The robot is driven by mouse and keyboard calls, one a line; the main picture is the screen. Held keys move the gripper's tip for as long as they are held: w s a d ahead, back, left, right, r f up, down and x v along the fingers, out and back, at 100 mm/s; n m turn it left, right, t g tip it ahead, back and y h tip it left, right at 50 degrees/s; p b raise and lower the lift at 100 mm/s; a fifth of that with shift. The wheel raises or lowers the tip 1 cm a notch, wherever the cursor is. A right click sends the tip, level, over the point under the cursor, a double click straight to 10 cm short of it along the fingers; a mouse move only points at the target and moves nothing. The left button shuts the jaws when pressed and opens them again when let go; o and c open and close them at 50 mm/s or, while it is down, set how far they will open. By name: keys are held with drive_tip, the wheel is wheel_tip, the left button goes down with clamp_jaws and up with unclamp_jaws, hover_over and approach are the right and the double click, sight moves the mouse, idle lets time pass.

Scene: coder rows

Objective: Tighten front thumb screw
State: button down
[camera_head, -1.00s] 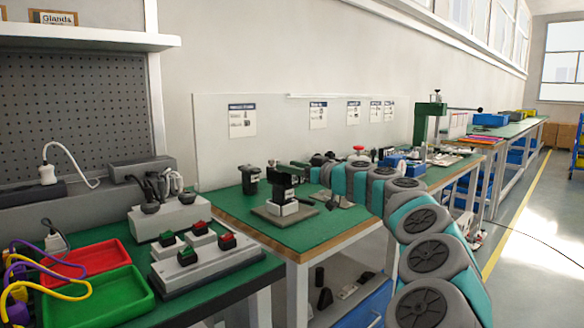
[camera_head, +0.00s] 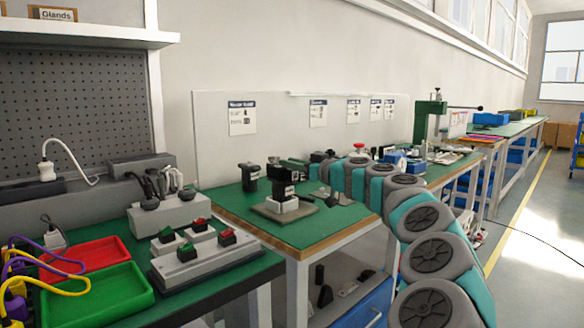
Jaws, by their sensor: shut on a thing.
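A black encoder-like device (camera_head: 283,187) stands upright on a white block (camera_head: 284,205) on a grey base plate (camera_head: 262,211), on the green bench top. My arm reaches in from the lower right. My gripper (camera_head: 303,175) is at the arm's far end, close to the right side of the device. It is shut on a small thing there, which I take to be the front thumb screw. The screw and the fingertips are too small and too dark to make out, so how far the screw is turned cannot be seen.
A second black device (camera_head: 249,176) stands behind to the left. A grey box with red and green switches (camera_head: 207,255), a red tray (camera_head: 85,258) and a green tray (camera_head: 97,295) are on the nearer bench. The green bench top (camera_head: 305,232) is bare in front of the plate.

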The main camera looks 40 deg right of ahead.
drive_tip(key=h+b, duration=0.1)
drive_tip(key=b, duration=0.1)
drive_tip(key=f+m+h+b, duration=0.1)
drive_tip(key=shift+a+m+b, duration=0.15)
drive_tip(key=shift+m+b, duration=0.15)
drive_tip(key=shift+b, duration=0.1)
drive_tip(key=shift+r+m+h+b, duration=0.25)
drive_tip(key=shift+h+b, duration=0.2)
drive_tip(key=shift+h, duration=0.35)
drive_tip(key=m+h, duration=0.2)
drive_tip(key=shift+r+g+h, duration=0.2)
drive_tip(key=shift+g+h, duration=0.1)
drive_tip(key=shift+h, duration=0.1)
drive_tip(key=shift+m+g+h+p, duration=0.45)
drive_tip(key=shift+m+h, duration=0.4)
drive_tip(key=shift+h, duration=0.65)
drive_tip(key=c, duration=0.7)
unclamp_jaws()
drive_tip(key=shift+f+y+b, duration=0.1)
drive_tip(key=shift+y+b, duration=0.2)
drive_tip(key=shift+y, duration=0.1)
